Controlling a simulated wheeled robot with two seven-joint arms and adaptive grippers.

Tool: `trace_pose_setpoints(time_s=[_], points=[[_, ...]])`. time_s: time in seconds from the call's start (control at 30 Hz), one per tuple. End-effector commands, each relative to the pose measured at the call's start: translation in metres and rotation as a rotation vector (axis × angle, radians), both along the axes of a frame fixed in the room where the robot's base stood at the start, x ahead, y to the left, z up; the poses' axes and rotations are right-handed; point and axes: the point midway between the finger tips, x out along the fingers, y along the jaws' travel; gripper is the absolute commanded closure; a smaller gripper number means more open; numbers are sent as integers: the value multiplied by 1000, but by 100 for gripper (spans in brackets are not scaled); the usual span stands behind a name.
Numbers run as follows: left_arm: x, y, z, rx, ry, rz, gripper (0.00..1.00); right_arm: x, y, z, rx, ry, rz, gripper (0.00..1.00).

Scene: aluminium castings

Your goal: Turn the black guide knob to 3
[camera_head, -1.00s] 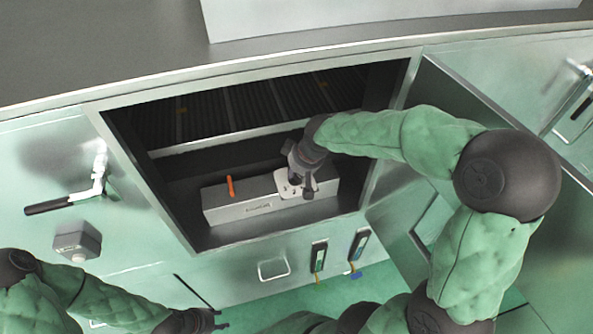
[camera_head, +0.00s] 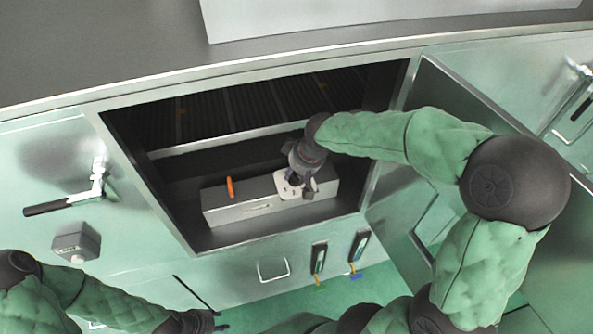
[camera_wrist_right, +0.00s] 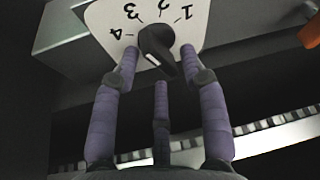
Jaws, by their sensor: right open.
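The black guide knob (camera_wrist_right: 157,45) sits on a white dial plate (camera_wrist_right: 101,22) with the digits 1 to 4, upside down in the right wrist view. A small white mark shows on the knob's edge; which digit it points to I cannot tell. In the head view the plate (camera_head: 283,186) lies on the right part of a grey box. My right gripper (camera_wrist_right: 160,58) is open, its fingers spread around the near side of the knob; contact is unclear. It also shows over the plate in the head view (camera_head: 301,184). My left gripper (camera_head: 206,322) is low at the left, its fingers unclear.
The grey box (camera_head: 235,211) stands inside an open recess, with an orange lever (camera_head: 230,187) left of the plate. An open door (camera_head: 455,120) hangs at the right. A white-and-black handle (camera_head: 98,180) is at the left.

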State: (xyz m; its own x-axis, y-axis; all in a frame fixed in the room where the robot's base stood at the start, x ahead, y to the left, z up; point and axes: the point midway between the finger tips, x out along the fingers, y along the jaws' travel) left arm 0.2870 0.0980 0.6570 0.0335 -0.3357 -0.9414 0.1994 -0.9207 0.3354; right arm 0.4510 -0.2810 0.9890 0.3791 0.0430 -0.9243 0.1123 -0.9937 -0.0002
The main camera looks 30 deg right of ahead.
Motion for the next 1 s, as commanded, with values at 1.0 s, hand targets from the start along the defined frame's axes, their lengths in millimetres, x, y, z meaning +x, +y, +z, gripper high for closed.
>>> trace_pose_setpoints(time_s=[1.0], points=[[0, 0, 0, 0, 0, 0, 60, -42, -5, 102, 0, -1, 0, 56]])
